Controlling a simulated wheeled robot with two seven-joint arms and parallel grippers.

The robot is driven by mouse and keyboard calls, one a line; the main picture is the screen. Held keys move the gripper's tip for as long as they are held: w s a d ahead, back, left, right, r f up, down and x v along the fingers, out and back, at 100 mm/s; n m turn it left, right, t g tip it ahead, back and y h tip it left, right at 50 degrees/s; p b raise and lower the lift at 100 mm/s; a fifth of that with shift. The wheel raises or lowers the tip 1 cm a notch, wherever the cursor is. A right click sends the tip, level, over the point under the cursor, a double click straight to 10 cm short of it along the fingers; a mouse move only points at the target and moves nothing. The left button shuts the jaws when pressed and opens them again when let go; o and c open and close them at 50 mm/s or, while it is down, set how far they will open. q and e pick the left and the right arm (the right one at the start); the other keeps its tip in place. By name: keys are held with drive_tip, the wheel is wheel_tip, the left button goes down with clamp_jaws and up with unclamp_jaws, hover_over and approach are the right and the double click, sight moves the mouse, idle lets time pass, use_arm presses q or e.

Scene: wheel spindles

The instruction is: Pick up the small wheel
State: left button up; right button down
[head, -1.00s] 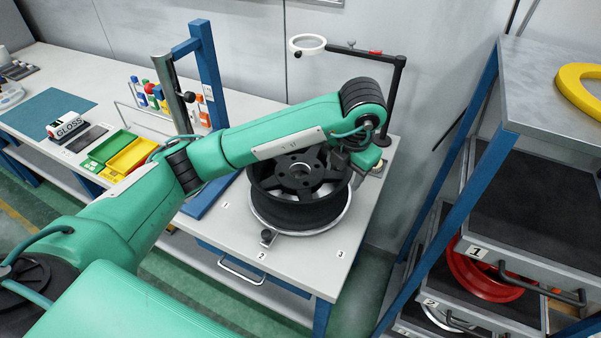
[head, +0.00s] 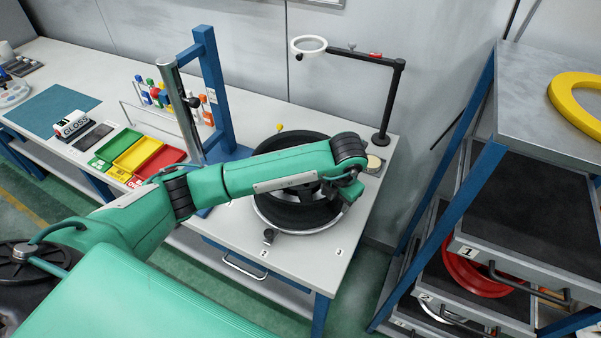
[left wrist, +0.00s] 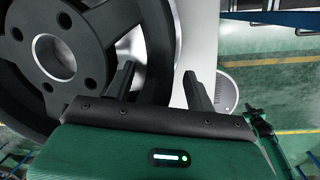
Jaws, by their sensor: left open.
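A dark wheel (head: 292,214) with a spoked hub lies flat on the bench, on a round silver base, partly hidden by my left arm. I cannot tell from its size alone if it is the small wheel. My left gripper (head: 345,195) is over the wheel's right side. In the left wrist view my left gripper (left wrist: 158,88) is open, its two dark fingers apart. The wheel (left wrist: 92,45) fills the left of that view. One finger shows over the wheel's inner side, the other beyond its rim. Contact cannot be told. My right gripper is out of view.
A black stand with a white ring (head: 308,46) rises behind the wheel. A blue post frame (head: 212,85) stands to its left, past it coloured trays (head: 135,152). A shelf rack with drawers (head: 490,250) holding a red wheel (head: 475,275) is at right.

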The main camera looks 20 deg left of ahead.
use_arm(q)
clamp_jaws()
drive_tip(key=shift+w, duration=0.1)
idle(1.2)
drive_tip(key=shift+w+r, duration=0.1)
drive_tip(key=shift+w, duration=0.05)
